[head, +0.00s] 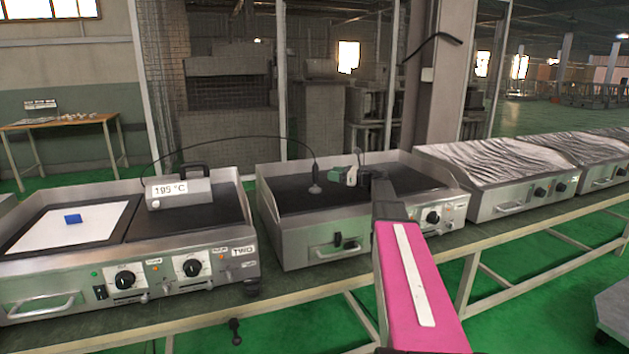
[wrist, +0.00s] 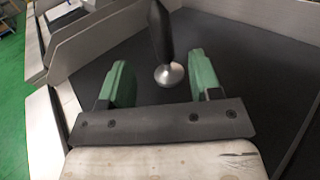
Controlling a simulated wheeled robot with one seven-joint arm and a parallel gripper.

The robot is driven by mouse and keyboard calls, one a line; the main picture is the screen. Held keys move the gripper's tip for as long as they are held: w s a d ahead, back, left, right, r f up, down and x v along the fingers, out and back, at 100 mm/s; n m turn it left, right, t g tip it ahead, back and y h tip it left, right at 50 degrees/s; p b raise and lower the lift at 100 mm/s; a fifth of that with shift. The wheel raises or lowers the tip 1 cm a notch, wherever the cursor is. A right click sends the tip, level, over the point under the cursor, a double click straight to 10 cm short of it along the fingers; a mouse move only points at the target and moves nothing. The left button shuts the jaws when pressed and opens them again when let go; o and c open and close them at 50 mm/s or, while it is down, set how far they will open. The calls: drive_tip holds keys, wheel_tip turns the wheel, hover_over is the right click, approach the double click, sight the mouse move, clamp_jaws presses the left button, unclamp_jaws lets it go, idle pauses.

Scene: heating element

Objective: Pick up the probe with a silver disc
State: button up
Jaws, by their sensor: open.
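The probe (head: 316,172) has a black handle and a silver disc at its lower end. In the head view it stands roughly upright on the dark plate of the middle griddle (head: 292,247), with a thin cable running left from its top. In the wrist view the probe (wrist: 167,62) is ahead of my gripper, its silver disc showing between and slightly beyond the green fingertips. My gripper (head: 345,174) is open and empty, just right of the probe in the head view. Its two green fingers also show in the wrist view (wrist: 160,80), spread apart.
A grey meter reading 195 °C (head: 180,188) sits on the left griddle (head: 205,268), at the cable's other end. A blue block (head: 73,218) lies on a white sheet there. Raised metal walls edge the middle griddle. Covered griddles (head: 505,180) stand to the right.

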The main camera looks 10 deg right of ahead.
hover_over(311, 188)
drive_tip(key=shift+w, duration=0.1)
drive_tip(key=shift+d, duration=0.1)
idle(0.4)
drive_tip(key=shift+c, duration=0.3)
clamp_jaws()
